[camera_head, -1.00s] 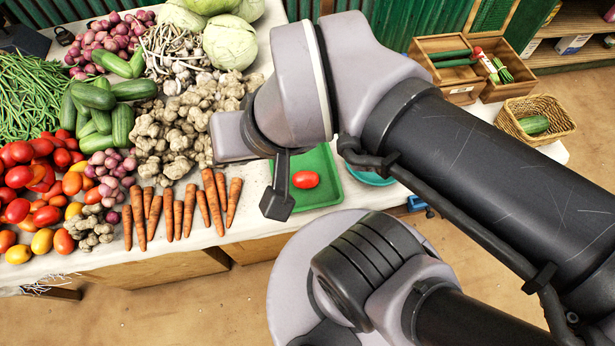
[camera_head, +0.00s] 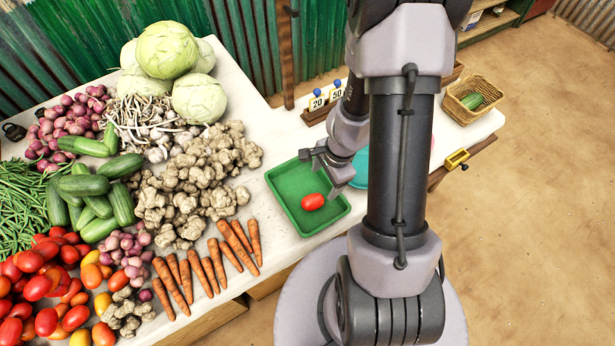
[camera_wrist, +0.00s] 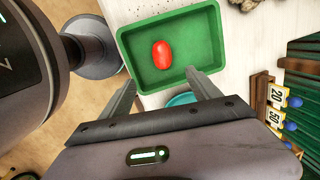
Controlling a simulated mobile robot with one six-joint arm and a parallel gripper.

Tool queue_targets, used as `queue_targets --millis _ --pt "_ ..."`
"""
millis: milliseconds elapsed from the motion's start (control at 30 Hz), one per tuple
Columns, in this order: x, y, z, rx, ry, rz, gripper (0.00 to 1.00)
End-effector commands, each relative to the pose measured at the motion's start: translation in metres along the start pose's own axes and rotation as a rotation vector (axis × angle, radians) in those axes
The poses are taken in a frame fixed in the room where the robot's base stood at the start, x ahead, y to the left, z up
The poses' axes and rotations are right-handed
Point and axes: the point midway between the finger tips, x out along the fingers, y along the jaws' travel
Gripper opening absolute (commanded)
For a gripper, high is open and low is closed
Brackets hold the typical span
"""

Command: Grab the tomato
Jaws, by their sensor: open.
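A single red tomato (camera_head: 313,202) lies in a green tray (camera_head: 284,190) on the white table. It also shows in the wrist view as a red tomato (camera_wrist: 162,55) inside the green tray (camera_wrist: 209,28), beyond my fingertips. My gripper (camera_head: 325,172) is over the tray's right part, above and just beyond the tomato in the head view. In the wrist view its two fingers (camera_wrist: 160,82) are spread apart with nothing between them. The fingers do not touch the tomato.
Carrots (camera_head: 205,265), ginger (camera_head: 190,185) and a heap of tomatoes (camera_head: 40,285) lie left of the tray. A teal bowl (camera_head: 361,168) sits right of it, partly hidden by my arm. Price signs (camera_head: 317,102) stand behind. A wicker basket (camera_head: 470,100) is at the far right.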

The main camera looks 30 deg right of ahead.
Motion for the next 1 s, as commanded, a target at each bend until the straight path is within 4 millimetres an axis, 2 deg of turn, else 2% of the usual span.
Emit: queue_targets --millis 33,100,200,300,467,600,700,967,1000 --pt "0.026 0.002 -0.001 -0.001 0.000 0.001 0.72" --pt "0.051 0.002 -0.001 -0.002 -0.001 0.001 0.72" --pt "0.081 0.002 0.000 -0.004 -0.001 0.001 0.72" --pt "0.101 0.001 0.000 -0.004 -0.001 -0.001 0.72" --pt "0.115 -0.001 0.001 -0.006 -0.002 -0.001 0.72" --pt "0.146 -0.003 0.002 -0.005 -0.002 -0.001 0.72" --pt "0.160 -0.004 0.002 -0.006 -0.002 -0.001 0.72" --pt "0.159 -0.005 0.003 -0.006 -0.002 -0.002 0.72" --pt "0.159 -0.005 0.003 -0.006 -0.002 -0.002 0.64"
